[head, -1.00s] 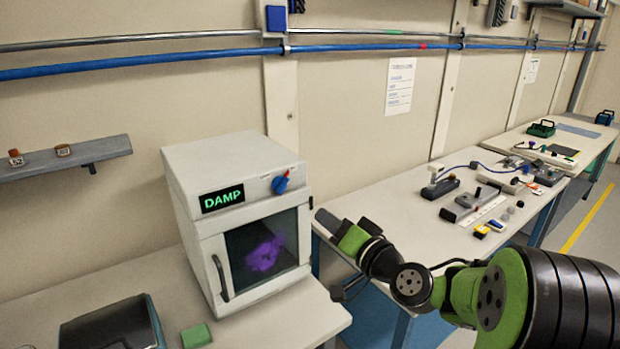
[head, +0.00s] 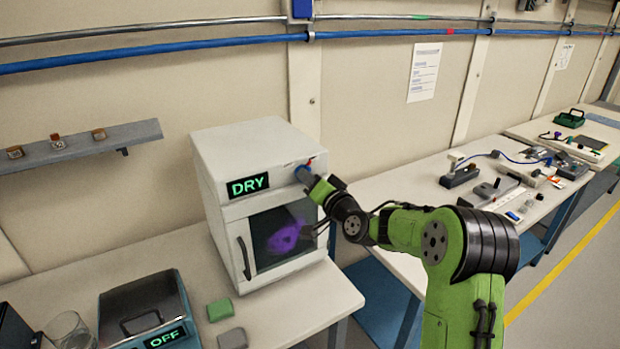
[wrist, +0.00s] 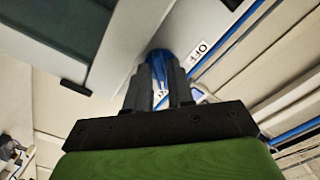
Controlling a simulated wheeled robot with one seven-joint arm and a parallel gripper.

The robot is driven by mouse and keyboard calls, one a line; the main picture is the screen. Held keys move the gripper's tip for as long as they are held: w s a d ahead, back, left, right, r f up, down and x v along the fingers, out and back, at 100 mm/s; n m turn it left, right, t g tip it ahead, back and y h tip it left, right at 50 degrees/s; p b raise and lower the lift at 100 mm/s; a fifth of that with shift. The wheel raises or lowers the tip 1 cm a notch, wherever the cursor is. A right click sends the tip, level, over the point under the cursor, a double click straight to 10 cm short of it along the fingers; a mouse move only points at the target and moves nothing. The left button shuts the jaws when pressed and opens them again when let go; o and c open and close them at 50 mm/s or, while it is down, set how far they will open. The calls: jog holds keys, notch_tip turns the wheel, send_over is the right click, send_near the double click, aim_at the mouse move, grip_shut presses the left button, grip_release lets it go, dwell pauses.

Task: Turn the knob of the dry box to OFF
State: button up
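The dry box (head: 222,215) is a white cabinet on the left bench with a dark window and a green display reading DRY. Its knob (head: 300,168), blue with a red mark, is on the front panel's upper right, mostly hidden by my gripper (head: 311,180). In the wrist view the blue knob (wrist: 157,62) is between the two dark fingers of my gripper (wrist: 160,75), which sit close against its sides. An OFF label (wrist: 202,48) is to the right of the knob. Where the knob's mark points is hidden.
A teal-sided device (head: 150,310) reading OFF, a green block (head: 219,309) and a grey block (head: 232,338) are in front of the box. A shelf (head: 85,145) with small items hangs at left. A second bench (head: 400,190) with tools is at right.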

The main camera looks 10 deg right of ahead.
jog(key=shift+c, duration=0.4)
grip_shut()
jog(key=shift+f+n+b, duration=0.15)
jog(key=shift+n+b, duration=0.15)
jog(key=shift+b, duration=0.45)
jog(key=shift+n+b, duration=8.7)
jog(key=shift+b, duration=1.15)
jog(key=shift+r, duration=0.2)
